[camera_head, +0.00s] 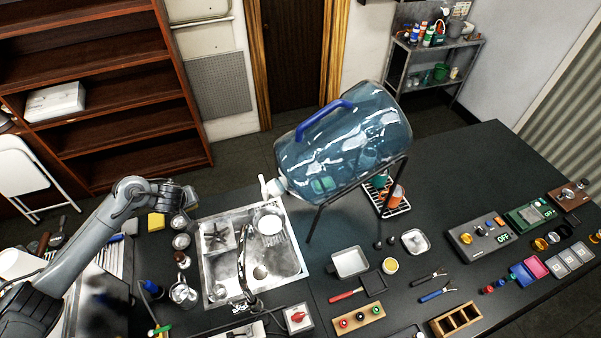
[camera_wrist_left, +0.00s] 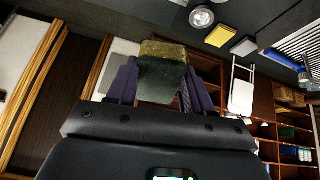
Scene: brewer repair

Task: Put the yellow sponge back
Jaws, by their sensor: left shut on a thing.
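My left arm comes in from the left in the head view, with its gripper (camera_head: 188,196) above the counter, left of the sink. In the left wrist view the gripper (camera_wrist_left: 158,88) is shut on a sponge (camera_wrist_left: 162,70) with a dull yellow layer and a dark green layer. The held sponge cannot be made out in the head view. A separate yellow block (camera_head: 156,221) lies on the counter below the gripper, apart from it. It also shows in the left wrist view (camera_wrist_left: 220,36). My right gripper is not in view.
A metal sink (camera_head: 288,250) with a tap (camera_head: 246,285) is right of the gripper. Metal cups (camera_head: 181,241) and a small bottle (camera_head: 182,259) stand along its left side. A large blue water bottle (camera_head: 340,145) leans on a black stand beyond the sink.

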